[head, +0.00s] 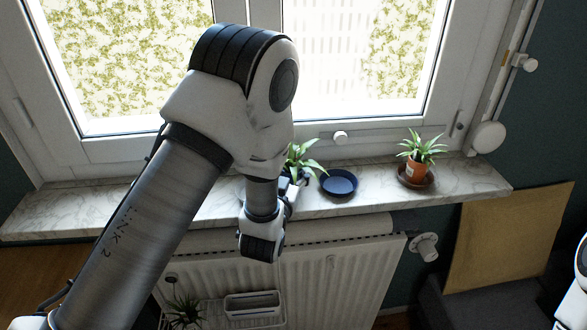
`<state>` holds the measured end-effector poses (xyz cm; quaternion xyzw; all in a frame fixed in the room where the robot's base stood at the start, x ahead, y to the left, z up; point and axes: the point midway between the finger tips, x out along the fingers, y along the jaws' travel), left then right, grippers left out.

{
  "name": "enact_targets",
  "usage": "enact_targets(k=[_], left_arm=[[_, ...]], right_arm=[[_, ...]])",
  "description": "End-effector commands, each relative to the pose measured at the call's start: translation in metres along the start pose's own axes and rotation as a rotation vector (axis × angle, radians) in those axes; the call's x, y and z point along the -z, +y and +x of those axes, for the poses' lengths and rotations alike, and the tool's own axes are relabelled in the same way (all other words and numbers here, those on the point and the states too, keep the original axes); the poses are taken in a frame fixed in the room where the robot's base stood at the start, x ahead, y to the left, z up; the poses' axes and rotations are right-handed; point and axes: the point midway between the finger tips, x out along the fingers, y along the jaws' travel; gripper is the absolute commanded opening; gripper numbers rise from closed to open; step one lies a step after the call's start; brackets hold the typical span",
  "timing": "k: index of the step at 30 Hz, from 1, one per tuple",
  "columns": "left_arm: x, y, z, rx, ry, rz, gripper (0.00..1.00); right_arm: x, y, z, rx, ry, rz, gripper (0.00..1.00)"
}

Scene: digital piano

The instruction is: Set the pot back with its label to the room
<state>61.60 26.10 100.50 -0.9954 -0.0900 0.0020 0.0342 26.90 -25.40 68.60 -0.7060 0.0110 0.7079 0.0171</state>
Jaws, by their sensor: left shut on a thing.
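A potted plant (302,161) with long green leaves shows beside my left arm at the windowsill. Its pot is mostly hidden behind my wrist and gripper, and I cannot see a label on it. My left gripper (295,181) is shut on this pot, though its fingers are largely covered by the arm. An empty dark blue saucer (340,184) sits on the marble windowsill (225,203) just right of the gripper. I cannot tell whether the held pot touches the sill. My right gripper is not in view.
A second plant in an orange pot (415,169) with a pale label stands in a brown saucer farther right. The window frame (375,141) rises behind the sill, and a white radiator (345,278) is below. Bare sill lies between the saucers.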

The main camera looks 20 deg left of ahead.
Motion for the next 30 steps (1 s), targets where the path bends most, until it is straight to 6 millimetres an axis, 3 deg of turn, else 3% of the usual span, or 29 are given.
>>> enact_targets(k=[3, 4, 5, 6, 17, 20, 25, 28, 30], left_arm=[[0.002, 0.000, 0.000, 0.000, -0.001, 0.000, 0.02], [0.001, 0.000, 0.000, 0.000, -0.003, 0.000, 0.66], [0.001, 0.000, 0.000, 0.000, -0.003, 0.000, 0.77], [0.001, 0.000, 0.000, 0.000, -0.003, 0.000, 0.81], [0.001, 0.000, -0.004, 0.000, -0.003, 0.000, 0.81], [-0.001, 0.001, -0.017, -0.002, -0.004, 0.002, 0.81], [-0.002, 0.001, -0.061, -0.003, -0.005, 0.006, 0.81], [0.007, 0.000, -0.091, -0.005, -0.010, 0.008, 0.81], [0.013, -0.001, -0.098, 0.001, -0.010, 0.001, 0.81]], right_arm=[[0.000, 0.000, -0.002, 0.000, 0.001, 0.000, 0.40], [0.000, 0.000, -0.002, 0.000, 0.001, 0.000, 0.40], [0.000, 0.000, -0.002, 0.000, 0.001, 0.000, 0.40], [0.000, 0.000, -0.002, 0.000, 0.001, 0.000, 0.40], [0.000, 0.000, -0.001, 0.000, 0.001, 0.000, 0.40], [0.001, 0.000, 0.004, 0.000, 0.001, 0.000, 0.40], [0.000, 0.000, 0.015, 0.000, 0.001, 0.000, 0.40], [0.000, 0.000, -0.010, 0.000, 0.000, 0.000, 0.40], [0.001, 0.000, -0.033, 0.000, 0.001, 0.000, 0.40]])
